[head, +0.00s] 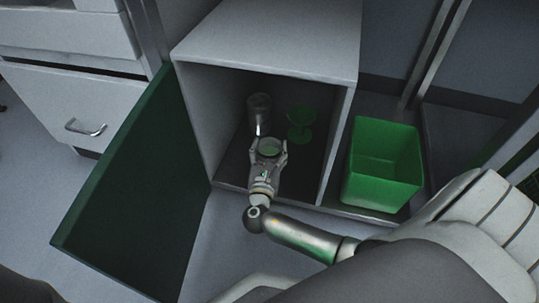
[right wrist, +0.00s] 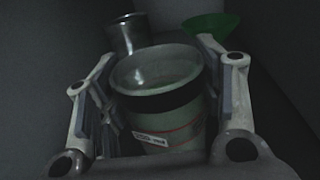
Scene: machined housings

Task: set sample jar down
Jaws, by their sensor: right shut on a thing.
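The sample jar (head: 268,148) is a small round open-topped jar inside the white cabinet (head: 268,45). It also shows in the right wrist view (right wrist: 158,112), with a dark band below its rim, a white label and a red line. My right gripper (head: 268,155) is shut on the jar, one finger on each side, and holds it upright near the cabinet opening. The jar's base is hidden, so I cannot tell whether it touches the cabinet floor (head: 300,180). My left gripper does not show.
Behind the jar stand a grey metal cup or canister (head: 259,112) and a green goblet-shaped thing (head: 300,122). The green cabinet door (head: 125,190) hangs open at the left. A green bin (head: 383,165) stands right of the cabinet. The cabinet floor at front right looks clear.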

